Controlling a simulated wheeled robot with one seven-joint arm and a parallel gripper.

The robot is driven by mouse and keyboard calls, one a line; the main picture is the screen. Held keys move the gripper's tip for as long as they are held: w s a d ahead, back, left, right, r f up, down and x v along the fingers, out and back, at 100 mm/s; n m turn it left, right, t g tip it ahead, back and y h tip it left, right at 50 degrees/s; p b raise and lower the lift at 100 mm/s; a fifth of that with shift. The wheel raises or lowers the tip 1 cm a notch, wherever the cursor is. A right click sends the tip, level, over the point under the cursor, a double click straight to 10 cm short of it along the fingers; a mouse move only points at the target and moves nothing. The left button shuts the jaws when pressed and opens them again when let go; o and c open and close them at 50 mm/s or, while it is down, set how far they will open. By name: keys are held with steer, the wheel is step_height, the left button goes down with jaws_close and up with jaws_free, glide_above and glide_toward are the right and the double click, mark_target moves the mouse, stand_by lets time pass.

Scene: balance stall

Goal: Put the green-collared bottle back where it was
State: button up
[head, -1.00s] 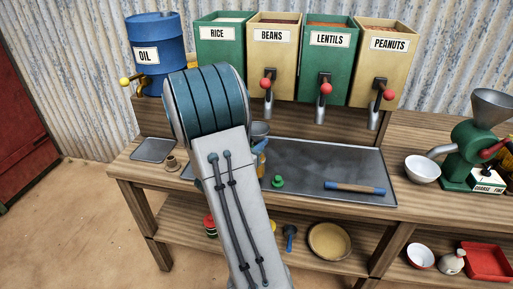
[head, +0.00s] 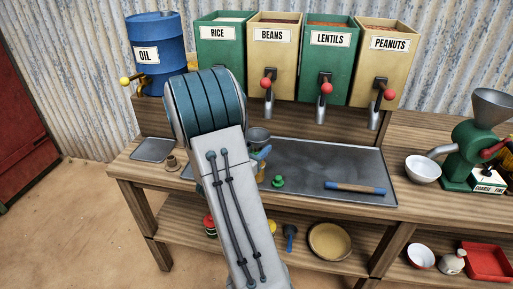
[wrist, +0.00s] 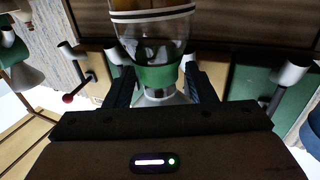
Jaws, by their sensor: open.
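The green-collared bottle (wrist: 155,76) shows in the wrist view, clear glass with a broad green band and dark lines near its edge. My gripper (wrist: 163,82) is open, with one dark finger on each side of the green band. I cannot tell whether either finger touches it. In the head view my arm covers most of the gripper and bottle. Just right of the arm, a grey metal cup-like piece (head: 259,135) and a yellowish sliver (head: 260,172) show above the metal tray (head: 320,160).
A small green piece (head: 278,182) and a blue-ended roller (head: 355,188) lie on the tray. A white bowl (head: 422,169) and a green grinder (head: 465,155) stand right. Dispenser taps (head: 323,100) hang over the back. A small brown cup (head: 171,163) stands left.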

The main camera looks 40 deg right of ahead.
steer(key=b+v, duration=0.1)
steer(key=v, duration=1.1)
steer(key=w+a+r+n+t+y, duration=0.1)
steer(key=w+a+n+t+y, duration=0.25)
steer(key=a+y, duration=0.45)
steer(key=w+a+r+n+t+y, duration=0.1)
steer(key=w+a+n+t+y, duration=0.1)
steer(key=a+n+y, duration=0.4)
steer(key=s+a+n+g+y, duration=0.1)
steer(key=s+g, duration=0.3)
steer(key=s, duration=0.6)
steer(key=s+a+n+g+y, duration=0.2)
steer(key=s+a+n+g, duration=0.1)
steer(key=s, duration=0.8)
steer(key=shift+a+r+n+g, duration=0.25)
steer(key=shift+r+n+g, duration=0.15)
steer(key=shift+g, duration=0.45)
